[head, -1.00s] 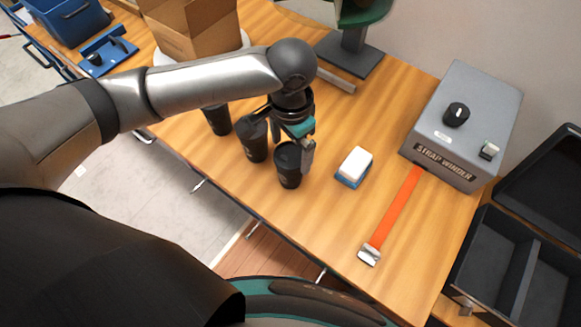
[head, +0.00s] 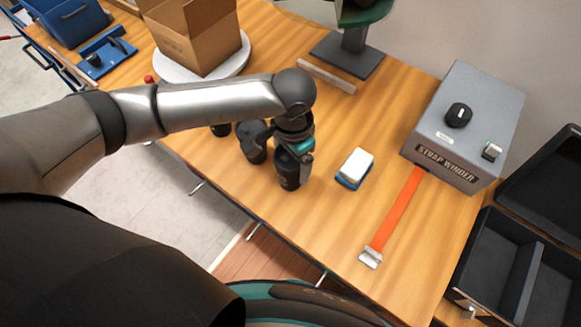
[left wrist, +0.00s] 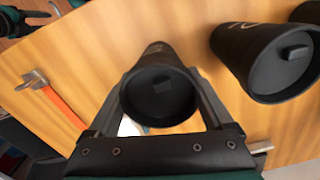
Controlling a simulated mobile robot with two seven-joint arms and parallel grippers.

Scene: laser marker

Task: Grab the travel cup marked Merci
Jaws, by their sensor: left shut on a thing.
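Three black travel cups stand in a row on the wooden table. My left gripper (head: 292,154) points down over the cup nearest the front (head: 289,179) and is shut on it. In the left wrist view this lidded cup (left wrist: 160,95) sits between the two fingers (left wrist: 166,76), with a faint light mark on its side that I cannot read. The middle cup (head: 257,155) is just left of it and also shows in the left wrist view (left wrist: 265,62) with a partly visible mark. The third cup (head: 221,130) is mostly hidden behind my arm. My right gripper is out of view.
A white and blue block (head: 355,168) lies right of the held cup. A grey strap winder (head: 465,125) with an orange strap (head: 398,210) stands further right. A cardboard box (head: 195,38) on a white round plate and a grey stand (head: 348,55) are behind.

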